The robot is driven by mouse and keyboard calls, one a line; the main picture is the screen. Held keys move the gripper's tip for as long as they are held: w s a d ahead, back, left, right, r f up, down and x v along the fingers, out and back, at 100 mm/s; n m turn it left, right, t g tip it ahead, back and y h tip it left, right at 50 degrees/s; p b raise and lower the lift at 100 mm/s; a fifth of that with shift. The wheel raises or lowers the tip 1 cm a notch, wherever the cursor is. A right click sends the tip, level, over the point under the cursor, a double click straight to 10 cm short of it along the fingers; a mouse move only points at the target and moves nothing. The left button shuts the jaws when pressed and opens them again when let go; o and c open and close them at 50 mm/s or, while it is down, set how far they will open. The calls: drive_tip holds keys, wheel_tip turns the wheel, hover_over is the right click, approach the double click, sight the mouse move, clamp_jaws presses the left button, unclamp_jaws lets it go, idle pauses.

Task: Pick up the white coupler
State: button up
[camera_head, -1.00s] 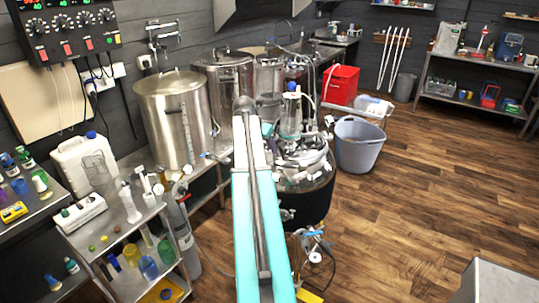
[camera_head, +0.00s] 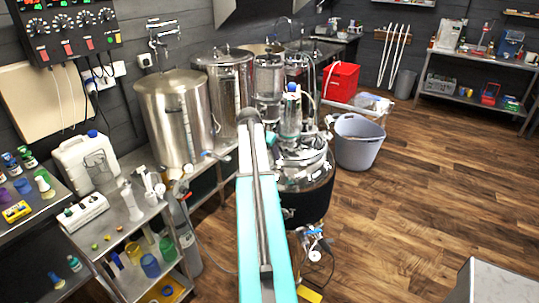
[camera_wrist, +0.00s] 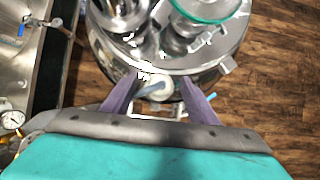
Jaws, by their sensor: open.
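A small white, rounded piece (camera_wrist: 158,86), which looks like the white coupler, shows in the wrist view between my fingers, at the near rim of a shiny steel vessel (camera_wrist: 185,62). My gripper (camera_wrist: 159,78) is open, with one purple finger on each side of the piece. I cannot tell whether either finger touches it. In the head view my arm runs up to the steel vessel (camera_head: 318,172). My fingers cannot be made out there, and I cannot pick out the coupler among the vessel's fittings.
Tall steel pots (camera_head: 178,120) stand left of my arm. A shelf cart (camera_head: 125,235) with small bottles and cups is at the near left. A grey bucket (camera_head: 358,145) and a red bin (camera_head: 341,80) stand beyond the vessel.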

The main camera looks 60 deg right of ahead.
drive_tip(key=c, duration=1.2)
drive_tip(key=shift+o, duration=0.2)
drive_tip(key=shift+r, duration=0.1)
drive_tip(key=shift+r+b, duration=0.85)
drive_tip(key=shift+r, duration=0.65)
drive_tip(key=shift+a+r, duration=0.15)
drive_tip(key=shift+a, duration=0.15)
drive_tip(key=s+a+r+b, duration=0.1)
drive_tip(key=a+b, duration=0.3)
drive_tip(key=a, duration=1.1)
drive_tip(key=shift+s+a+r, duration=0.15)
drive_tip(key=shift+s+r, duration=0.15)
